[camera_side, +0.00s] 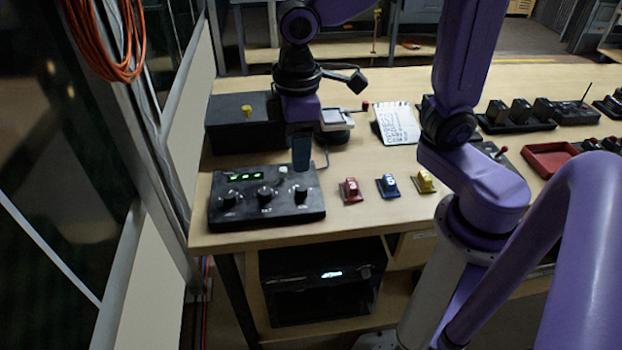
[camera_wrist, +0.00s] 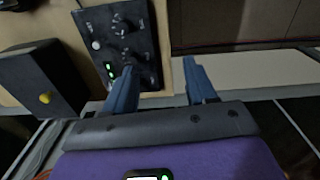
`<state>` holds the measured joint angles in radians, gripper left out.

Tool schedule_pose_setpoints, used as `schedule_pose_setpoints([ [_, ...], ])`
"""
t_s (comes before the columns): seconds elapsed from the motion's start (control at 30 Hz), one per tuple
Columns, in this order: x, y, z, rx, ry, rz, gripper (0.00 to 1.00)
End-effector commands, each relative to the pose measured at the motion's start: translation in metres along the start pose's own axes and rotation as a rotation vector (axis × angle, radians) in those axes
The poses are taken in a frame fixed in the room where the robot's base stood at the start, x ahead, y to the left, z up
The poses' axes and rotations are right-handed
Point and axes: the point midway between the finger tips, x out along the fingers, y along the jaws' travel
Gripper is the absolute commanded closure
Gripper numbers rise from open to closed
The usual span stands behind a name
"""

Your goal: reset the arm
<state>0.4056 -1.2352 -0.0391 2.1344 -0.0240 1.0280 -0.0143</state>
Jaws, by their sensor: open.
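My gripper (camera_side: 301,152) hangs pointing down above the back right part of a black control panel (camera_side: 230,212) at the left end of the table. In the wrist view, the two blue fingers of my gripper (camera_wrist: 158,66) stand apart with nothing between them. The control panel also shows in the wrist view (camera_wrist: 138,38), beyond the left finger, with knobs, a pale button and green lights. I cannot tell whether the fingers touch the panel.
A black box (camera_side: 225,135) with a yellow button stands behind the panel. Red (camera_side: 351,190), blue (camera_side: 388,186) and yellow (camera_side: 424,181) switches sit to its right. A red tray (camera_side: 549,160) is farther right. Orange cable (camera_side: 105,45) hangs at left.

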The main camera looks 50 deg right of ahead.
Motion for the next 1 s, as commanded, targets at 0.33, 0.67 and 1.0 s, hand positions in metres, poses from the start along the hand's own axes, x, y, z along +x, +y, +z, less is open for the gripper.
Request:
schedule_pose_setpoints([
  [0.33, 0.014, -0.032, 0.097, -0.146, 0.010, -0.017, 0.44],
  [0.67, 0.026, -0.049, 0.154, -0.234, 0.015, -0.027, 0.44],
  [1.0, 0.027, -0.051, 0.159, -0.242, 0.015, -0.028, 0.44],
])
